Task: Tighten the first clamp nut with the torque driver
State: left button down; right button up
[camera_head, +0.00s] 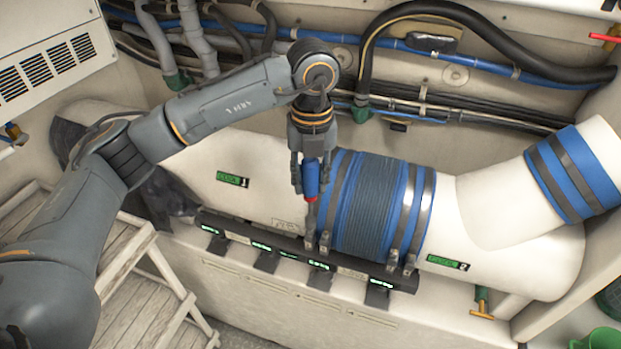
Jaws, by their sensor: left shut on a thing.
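My left gripper (311,184) comes down from above and is shut on the torque driver (312,180), which has a blue body and a red collar. The driver is upright, with its shaft pointing down beside the left edge of the blue ribbed hose sleeve (368,205). Its tip is at or just above the leftmost clamp nut (310,243); I cannot tell whether they touch. Grey clamp bands (415,213) ring both ends of the sleeve, with their nuts low on the front side. My right gripper is not in view.
The sleeve joins the large white pipe (260,165), labelled 1 and 2. A dark rail (345,262) with green labels runs below it. Black and blue hoses (470,62) line the back wall. A wooden step (125,275) stands lower left, a green mug (603,340) lower right.

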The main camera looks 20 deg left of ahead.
pick_arm(q)
jog(key=shift+w+a+b, duration=0.1)
jog(key=shift+b, duration=0.3)
dwell(1.0)
jog(key=shift+f+b, duration=0.9)
jog(key=shift+f, duration=0.2)
dwell(0.3)
jog(key=shift+m+b, duration=0.85)
jog(key=shift+m, duration=1.05)
